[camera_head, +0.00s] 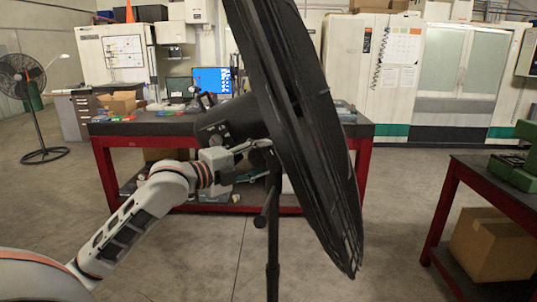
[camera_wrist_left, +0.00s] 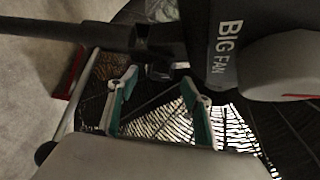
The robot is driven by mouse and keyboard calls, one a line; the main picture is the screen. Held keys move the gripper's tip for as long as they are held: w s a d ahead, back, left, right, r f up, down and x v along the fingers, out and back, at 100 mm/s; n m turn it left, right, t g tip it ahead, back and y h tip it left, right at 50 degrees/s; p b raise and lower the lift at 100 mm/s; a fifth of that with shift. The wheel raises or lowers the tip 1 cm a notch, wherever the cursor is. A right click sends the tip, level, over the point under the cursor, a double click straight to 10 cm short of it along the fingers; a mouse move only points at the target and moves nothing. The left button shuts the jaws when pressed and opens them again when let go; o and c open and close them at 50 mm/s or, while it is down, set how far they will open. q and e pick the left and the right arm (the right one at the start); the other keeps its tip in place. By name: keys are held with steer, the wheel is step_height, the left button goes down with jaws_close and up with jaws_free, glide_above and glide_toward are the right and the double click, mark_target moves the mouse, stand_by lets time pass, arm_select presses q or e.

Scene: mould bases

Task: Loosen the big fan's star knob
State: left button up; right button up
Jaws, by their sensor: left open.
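The big fan (camera_head: 300,110) stands in the middle of the head view, its large black cage seen nearly edge-on and tilted. Its dark motor housing (camera_head: 228,122) faces left, and in the left wrist view the housing carries the words BIG FAN (camera_wrist_left: 226,50). My left gripper (camera_head: 256,145) is beside the fan's mount, below the housing. In the left wrist view its green-lined fingers (camera_wrist_left: 160,78) are apart, with a small dark fitting (camera_wrist_left: 160,70) just beyond and between the tips. I cannot clearly make out the star knob's shape or any contact. My right gripper is not in view.
Another red bench (camera_head: 448,215) with a cardboard box (camera_head: 490,245) is at right. Floor at left is open.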

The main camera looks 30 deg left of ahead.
mark_target(271, 156)
arm_select(q)
steer(key=shift+x, duration=1)
steer(key=shift+w+d, duration=0.1)
steer(key=shift+w, duration=0.35)
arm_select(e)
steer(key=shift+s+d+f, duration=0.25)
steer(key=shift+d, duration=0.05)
arm_select(q)
steer(key=c, duration=1.1)
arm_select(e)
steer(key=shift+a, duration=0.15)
arm_select(q)
steer(key=shift+f, duration=0.1)
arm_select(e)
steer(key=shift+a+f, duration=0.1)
